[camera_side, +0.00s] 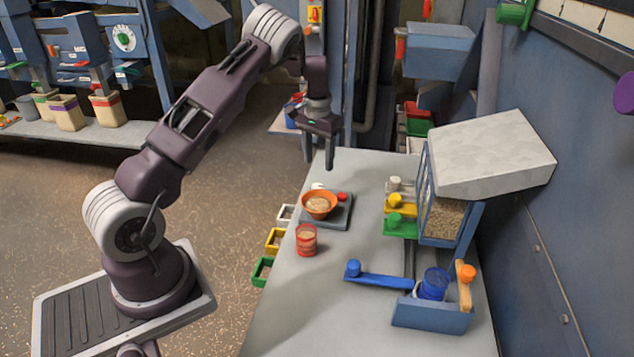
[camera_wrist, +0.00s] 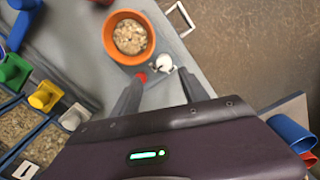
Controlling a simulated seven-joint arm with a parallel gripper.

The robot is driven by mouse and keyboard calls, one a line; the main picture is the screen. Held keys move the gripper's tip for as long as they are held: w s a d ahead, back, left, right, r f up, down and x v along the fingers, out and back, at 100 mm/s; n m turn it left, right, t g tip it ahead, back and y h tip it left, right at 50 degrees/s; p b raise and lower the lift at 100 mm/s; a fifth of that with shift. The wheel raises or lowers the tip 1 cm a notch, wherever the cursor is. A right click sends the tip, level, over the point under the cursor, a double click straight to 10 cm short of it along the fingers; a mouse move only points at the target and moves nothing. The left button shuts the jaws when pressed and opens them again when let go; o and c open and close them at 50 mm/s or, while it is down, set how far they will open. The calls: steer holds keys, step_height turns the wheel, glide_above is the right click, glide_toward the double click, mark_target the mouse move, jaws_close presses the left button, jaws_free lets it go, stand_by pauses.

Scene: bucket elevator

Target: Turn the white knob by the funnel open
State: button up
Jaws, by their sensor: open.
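A white knob (camera_side: 395,183) sits at the far end of a row on the grain hopper (camera_side: 441,215), past a yellow and a green knob. It also shows in the wrist view (camera_wrist: 72,118), left of my fingers. My gripper (camera_side: 330,158) hangs fingers down above the far part of the table, left of the knob and apart from it. In the wrist view my gripper (camera_wrist: 160,92) is open with nothing between its fingers. A separate small white part (camera_wrist: 163,63) lies beside the orange bowl. I cannot make out a funnel clearly.
The orange bowl (camera_side: 319,204) of grain stands on a grey scale with a red button (camera_side: 342,196). A red cup (camera_side: 306,239) stands nearer. A blue lever (camera_side: 378,278) and a blue cup (camera_side: 433,284) are at the front right. The table between bowl and hopper is clear.

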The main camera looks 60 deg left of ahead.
mark_target(317, 185)
steer(key=f, duration=0.8)
steer(key=shift+a+f, duration=0.4)
jaws_close()
